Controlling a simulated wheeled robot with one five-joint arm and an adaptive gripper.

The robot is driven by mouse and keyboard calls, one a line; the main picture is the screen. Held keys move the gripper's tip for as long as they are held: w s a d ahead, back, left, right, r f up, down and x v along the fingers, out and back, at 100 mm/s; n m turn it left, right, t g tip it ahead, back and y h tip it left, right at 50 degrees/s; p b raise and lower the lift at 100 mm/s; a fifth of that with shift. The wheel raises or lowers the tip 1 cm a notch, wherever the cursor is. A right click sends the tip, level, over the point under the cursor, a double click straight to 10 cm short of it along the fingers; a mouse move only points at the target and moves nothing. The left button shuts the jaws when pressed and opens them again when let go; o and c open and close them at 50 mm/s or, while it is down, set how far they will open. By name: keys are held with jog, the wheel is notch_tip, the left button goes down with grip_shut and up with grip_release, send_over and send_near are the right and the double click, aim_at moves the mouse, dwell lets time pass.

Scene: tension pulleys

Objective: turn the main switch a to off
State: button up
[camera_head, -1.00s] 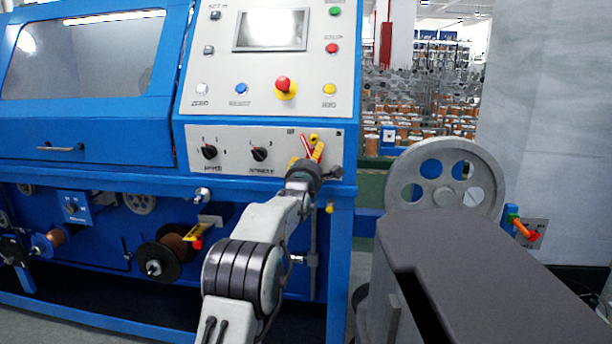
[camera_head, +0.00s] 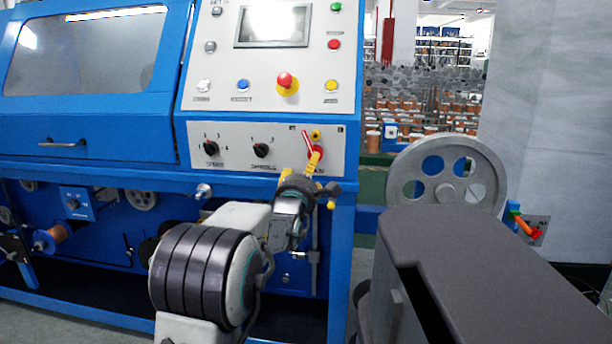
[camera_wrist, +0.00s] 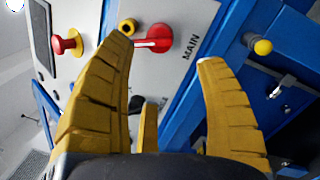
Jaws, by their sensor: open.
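The main switch (camera_head: 307,143) has a slanting red handle on the pale front panel, at the panel's right end. In the wrist view the red switch (camera_wrist: 155,38) has a round hub and a narrow handle, beside the printed word MAIN. My gripper (camera_head: 322,177) is just below the switch, and its upper yellow finger overlaps the handle's lower part in the head view. In the wrist view my gripper (camera_wrist: 168,46) is open, with the switch between the fingertips, closer to the left one. I cannot tell whether a finger touches the handle.
A small yellow-ringed part (camera_wrist: 127,26) sits beside the switch. A red emergency button (camera_head: 287,82) is above on the console, and two black knobs (camera_head: 211,148) are to the left. A yellow-ended lever (camera_wrist: 262,47) sticks out right of the fingers. A grey wheel (camera_head: 447,190) stands at right.

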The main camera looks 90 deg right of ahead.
jog(key=shift+w+a, duration=0.1)
jog(key=shift+a, duration=0.25)
jog(key=shift+c, duration=0.3)
